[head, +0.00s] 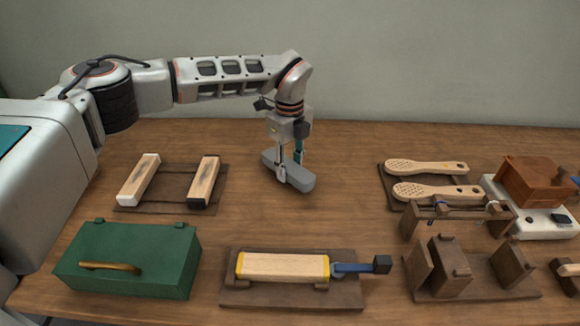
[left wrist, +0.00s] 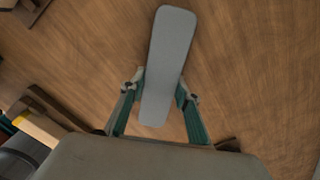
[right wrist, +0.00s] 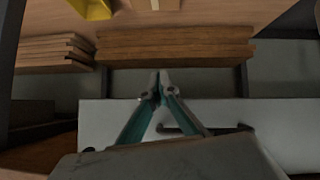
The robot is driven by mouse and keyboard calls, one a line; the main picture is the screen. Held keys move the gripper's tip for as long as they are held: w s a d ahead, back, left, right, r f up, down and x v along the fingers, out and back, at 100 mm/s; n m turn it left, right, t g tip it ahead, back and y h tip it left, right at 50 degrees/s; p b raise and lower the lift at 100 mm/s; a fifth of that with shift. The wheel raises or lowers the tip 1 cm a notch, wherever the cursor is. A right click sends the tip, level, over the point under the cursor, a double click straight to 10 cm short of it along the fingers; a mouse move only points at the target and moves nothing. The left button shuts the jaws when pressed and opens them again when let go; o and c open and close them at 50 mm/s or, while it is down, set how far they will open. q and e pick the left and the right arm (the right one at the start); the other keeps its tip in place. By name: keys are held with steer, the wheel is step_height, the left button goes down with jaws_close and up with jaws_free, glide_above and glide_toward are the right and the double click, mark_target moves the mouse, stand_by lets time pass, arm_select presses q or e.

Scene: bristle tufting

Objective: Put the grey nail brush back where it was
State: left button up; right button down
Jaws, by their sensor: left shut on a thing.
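The grey nail brush (head: 290,172) is a long, rounded grey block at the middle back of the table. My left gripper (head: 289,163) is shut on it from above, with one finger on each side. In the left wrist view, the brush (left wrist: 167,65) lies lengthwise between the teal-and-grey fingers (left wrist: 160,92), smooth face showing. Its bristles are hidden. I cannot tell if it touches the table. My right gripper (right wrist: 158,88) shows only in the right wrist view, its fingertips close together with nothing seen between them.
A dark rack (head: 174,187) with two block brushes is left; another (head: 385,184) with two paddle brushes is right. A green box (head: 130,260), a clamped wooden block (head: 283,267) and dark wooden fixtures (head: 440,265) line the front. Stacked boards (right wrist: 175,45) face my right gripper.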

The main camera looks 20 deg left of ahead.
mark_target(289, 166)
arm_select(q)
steer(key=shift+r, duration=0.1)
steer(key=o, duration=0.9)
steer(key=shift+o, duration=0.8)
step_height(289, 166, up, 12)
steer(key=p, duration=0.1)
steer(key=shift+p, duration=0.4)
